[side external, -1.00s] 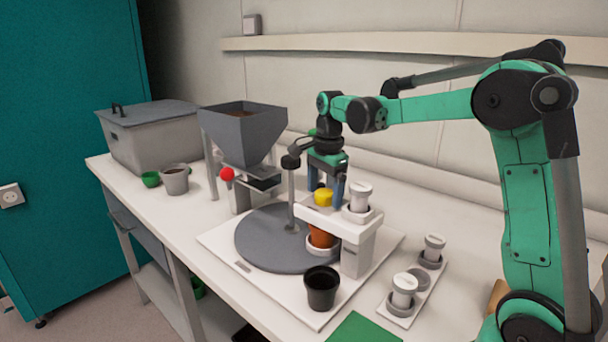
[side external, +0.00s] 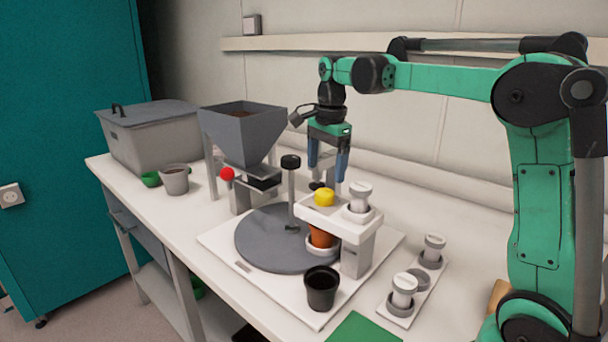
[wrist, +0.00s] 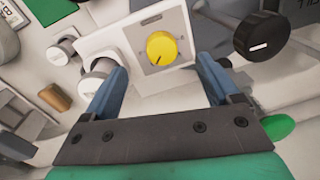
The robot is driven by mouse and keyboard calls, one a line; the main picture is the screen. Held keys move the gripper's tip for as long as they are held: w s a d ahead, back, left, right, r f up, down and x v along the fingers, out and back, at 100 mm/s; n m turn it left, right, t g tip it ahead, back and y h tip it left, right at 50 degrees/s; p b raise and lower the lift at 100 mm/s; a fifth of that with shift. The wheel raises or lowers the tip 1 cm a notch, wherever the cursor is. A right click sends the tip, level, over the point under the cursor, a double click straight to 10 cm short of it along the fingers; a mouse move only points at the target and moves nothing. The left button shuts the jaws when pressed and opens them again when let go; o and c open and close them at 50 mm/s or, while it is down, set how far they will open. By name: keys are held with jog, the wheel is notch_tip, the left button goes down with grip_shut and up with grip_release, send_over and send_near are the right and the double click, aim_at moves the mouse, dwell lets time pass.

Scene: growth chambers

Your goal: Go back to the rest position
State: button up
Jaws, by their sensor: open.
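My gripper (side external: 327,178) is open and empty, pointing down above the white stand (side external: 357,233) with the yellow knob (side external: 324,197). In the wrist view, my gripper (wrist: 160,90) has its two blue fingers spread apart, with the yellow knob (wrist: 161,48) beyond and between them. Nothing is held. A white-capped container (side external: 360,196) sits in the stand's ring, to the right of the knob. My fingertips appear a little above and behind the knob, apart from it.
A grey turntable (side external: 262,240) with a post (side external: 291,195) and an orange pot (side external: 320,238) stands by the stand. A hopper (side external: 243,132) is behind left. A black pot (side external: 321,288) and a holder with white-capped containers (side external: 404,287) are in front.

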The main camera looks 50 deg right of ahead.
jog(key=s+a+f+n+t, duration=0.2)
jog(key=s+a+n, duration=0.1)
jog(key=n, duration=0.3)
jog(key=s+a+f+n+t, duration=0.2)
jog(key=s+a+n, duration=0.1)
jog(key=a+n, duration=0.2)
jog(key=s+a+f+n+t, duration=0.2)
jog(key=s+a+n, duration=0.1)
jog(key=n, duration=0.5)
jog(key=shift+s+a+n, duration=0.2)
jog(key=shift+a, duration=0.25)
jog(key=shift+s+a+n, duration=0.15)
jog(key=shift+a+n, duration=0.05)
jog(key=shift+a, duration=0.25)
jog(key=shift+o, duration=0.3)
